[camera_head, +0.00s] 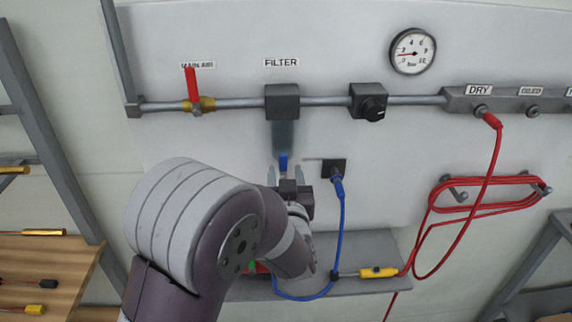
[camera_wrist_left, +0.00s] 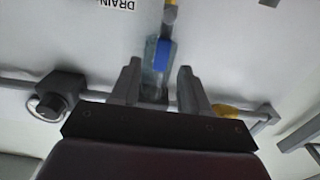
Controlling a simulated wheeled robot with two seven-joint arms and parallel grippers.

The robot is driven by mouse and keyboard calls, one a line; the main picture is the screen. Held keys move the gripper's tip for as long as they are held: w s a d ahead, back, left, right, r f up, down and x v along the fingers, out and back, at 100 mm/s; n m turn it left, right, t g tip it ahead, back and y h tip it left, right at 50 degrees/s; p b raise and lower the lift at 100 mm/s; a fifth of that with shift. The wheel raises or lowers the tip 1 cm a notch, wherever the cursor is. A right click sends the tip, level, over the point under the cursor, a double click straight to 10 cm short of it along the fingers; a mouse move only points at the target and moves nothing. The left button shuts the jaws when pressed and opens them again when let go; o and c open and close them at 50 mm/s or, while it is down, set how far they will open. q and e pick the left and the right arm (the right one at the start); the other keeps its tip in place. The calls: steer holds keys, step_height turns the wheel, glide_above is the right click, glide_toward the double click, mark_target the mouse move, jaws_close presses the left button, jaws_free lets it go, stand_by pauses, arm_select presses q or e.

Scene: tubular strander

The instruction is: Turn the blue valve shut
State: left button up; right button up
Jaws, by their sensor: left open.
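The blue valve (camera_head: 283,163) is a small blue handle at the bottom of the clear bowl under the black filter block (camera_head: 282,101). It points up and down in the head view. In the left wrist view the blue handle (camera_wrist_left: 162,54) shows just beyond the fingertips, near a DRAIN label. My left gripper (camera_head: 285,173) is open, with one finger on each side of the handle's line. In the left wrist view the gripper (camera_wrist_left: 159,66) looks empty; I cannot tell whether a finger touches the handle. My right gripper is out of view.
A red-handled MAIN AIR valve (camera_head: 192,88) and a black regulator (camera_head: 369,101) sit on the pipe beside the filter. A blue hose (camera_head: 342,225) hangs from a socket close right of the gripper. A grey shelf (camera_head: 350,286) lies below. A red hose (camera_head: 470,208) coils at right.

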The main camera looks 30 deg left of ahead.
mark_target(284, 162)
arm_select(q)
steer(key=x, duration=0.3)
steer(key=shift+a, duration=0.15)
jaws_close()
steer(key=shift+w, duration=0.1)
